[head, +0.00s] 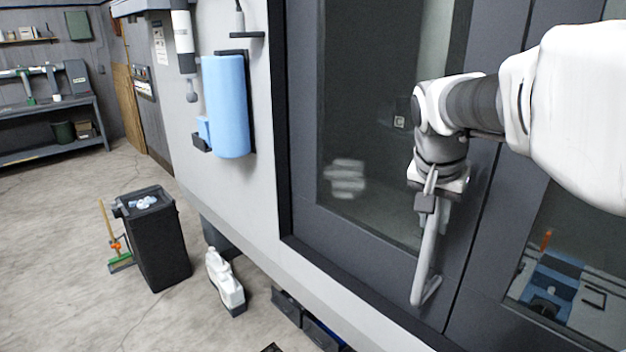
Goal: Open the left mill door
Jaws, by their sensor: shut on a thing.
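The left mill door (345,240) is a dark grey panel with a large tinted window, and it appears closed beside the right door (480,290). A light grey bar handle (425,265) runs up and down near the left door's right edge. My gripper (427,203) points down at the upper part of this handle and is shut on it.
A blue roll (226,105) hangs on the machine's pale side panel. A black bin (152,238), a green broom (121,262) and a white jug (225,280) stand on the floor at left. A workbench (50,125) is at the far left. The floor between is open.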

